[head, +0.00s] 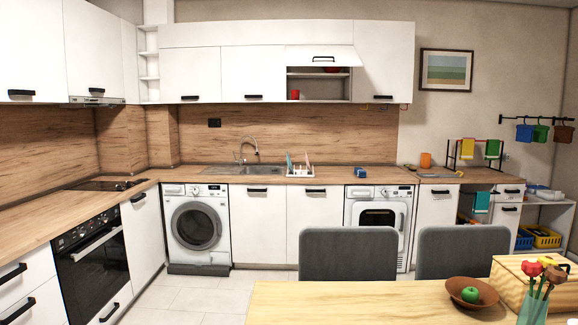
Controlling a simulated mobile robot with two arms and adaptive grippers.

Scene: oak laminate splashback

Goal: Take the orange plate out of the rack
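A small white dish rack (300,172) stands on the far counter just right of the sink. Thin upright items stand in it. One is teal (290,162) at the left, and one is reddish or orange (307,159) at the right. They are too small and far away to tell for sure which is the orange plate. Neither of my grippers is in the head view.
A wooden table (370,300) with a brown bowl (488,296) and green apple (470,295) is in front. Two grey chairs (348,252) (462,252) stand between it and the counter. Open floor (190,292) lies at left.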

